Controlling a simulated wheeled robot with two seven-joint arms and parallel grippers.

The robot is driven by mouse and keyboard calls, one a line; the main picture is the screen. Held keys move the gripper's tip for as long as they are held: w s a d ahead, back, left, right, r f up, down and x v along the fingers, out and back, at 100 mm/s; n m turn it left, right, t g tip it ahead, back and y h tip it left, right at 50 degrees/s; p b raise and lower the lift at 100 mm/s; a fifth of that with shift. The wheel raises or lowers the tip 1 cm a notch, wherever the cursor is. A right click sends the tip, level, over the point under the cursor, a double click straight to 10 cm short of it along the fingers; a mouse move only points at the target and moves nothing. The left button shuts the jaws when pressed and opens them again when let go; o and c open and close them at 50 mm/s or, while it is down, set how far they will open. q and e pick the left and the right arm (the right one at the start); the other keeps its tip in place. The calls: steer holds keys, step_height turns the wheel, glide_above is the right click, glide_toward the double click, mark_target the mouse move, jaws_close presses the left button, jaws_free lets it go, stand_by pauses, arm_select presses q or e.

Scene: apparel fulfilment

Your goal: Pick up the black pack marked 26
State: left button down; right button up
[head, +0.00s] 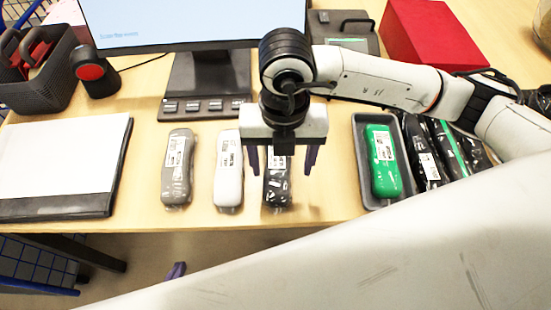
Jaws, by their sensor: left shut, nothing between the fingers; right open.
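A black pack (277,193) with a white label lies on the table below my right gripper, which hides its upper part. My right gripper (282,172) is open and points down, its two purple fingers on either side of this pack. I cannot tell whether they touch it. Another black pack (428,172) with a white label lies at the right, beside the grey tray. The numbers on the labels are too small to read. Of my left gripper (176,271), only a purple fingertip shows, beyond the table's front edge; it is shut and empty.
A grey pack (177,168) and a white pack (228,170) lie left of the black pack. A green pack (383,160) lies in a tray (362,190). A monitor stand (205,85) stands behind; a laptop-like slab (60,160) is at left.

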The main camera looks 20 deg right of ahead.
mark_target(277, 179)
steer(key=f, duration=0.4)
steer(key=a+f, duration=0.1)
steer(key=f, duration=0.1)
steer(key=shift+f+p, duration=0.35)
steer(key=shift+c, duration=0.2)
steer(key=c, duration=1.1)
